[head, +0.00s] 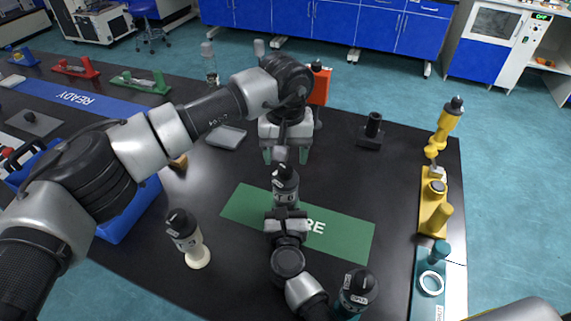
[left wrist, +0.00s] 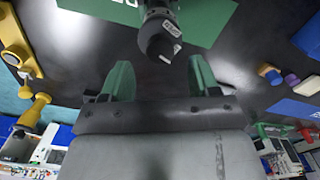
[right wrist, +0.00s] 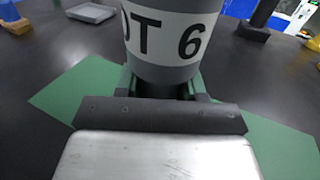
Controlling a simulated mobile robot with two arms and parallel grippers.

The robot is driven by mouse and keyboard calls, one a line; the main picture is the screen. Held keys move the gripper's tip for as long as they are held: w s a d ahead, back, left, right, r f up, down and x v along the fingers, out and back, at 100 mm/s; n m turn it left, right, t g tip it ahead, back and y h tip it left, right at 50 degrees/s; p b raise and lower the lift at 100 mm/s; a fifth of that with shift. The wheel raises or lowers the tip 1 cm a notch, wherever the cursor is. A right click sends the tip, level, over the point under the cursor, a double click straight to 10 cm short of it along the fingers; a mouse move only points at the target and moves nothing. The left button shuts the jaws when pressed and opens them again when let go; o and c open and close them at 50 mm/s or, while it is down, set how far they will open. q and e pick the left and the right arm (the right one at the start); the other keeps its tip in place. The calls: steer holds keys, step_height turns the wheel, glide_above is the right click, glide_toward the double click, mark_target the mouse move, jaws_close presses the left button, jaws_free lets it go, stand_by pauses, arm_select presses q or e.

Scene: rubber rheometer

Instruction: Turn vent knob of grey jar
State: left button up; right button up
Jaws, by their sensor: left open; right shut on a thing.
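The grey jar (head: 285,194) stands upright on the green mat, with its black vent knob (head: 284,173) on top. My right gripper (head: 286,214) is shut around the jar body from the near side. In the right wrist view the jar (right wrist: 170,30) fills the space between the fingers, with lettering ending in "T 6". My left gripper (head: 285,156) is open and empty, pointing down just behind the knob. In the left wrist view the knob (left wrist: 156,46) lies beyond the open fingertips (left wrist: 162,72), apart from them.
A cream jar (head: 189,242) stands left and a teal jar (head: 355,294) near right. The green mat (head: 345,240) lies under the work. A yellow stand (head: 432,212) is along the right edge. A black holder (head: 371,133) stands behind; a grey tray (head: 226,136) lies behind left.

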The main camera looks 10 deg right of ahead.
mark_target(286, 168)
arm_select(q)
steer(key=shift+f, duration=1.9)
steer(key=c, duration=0.9)
steer(key=shift+c, duration=0.2)
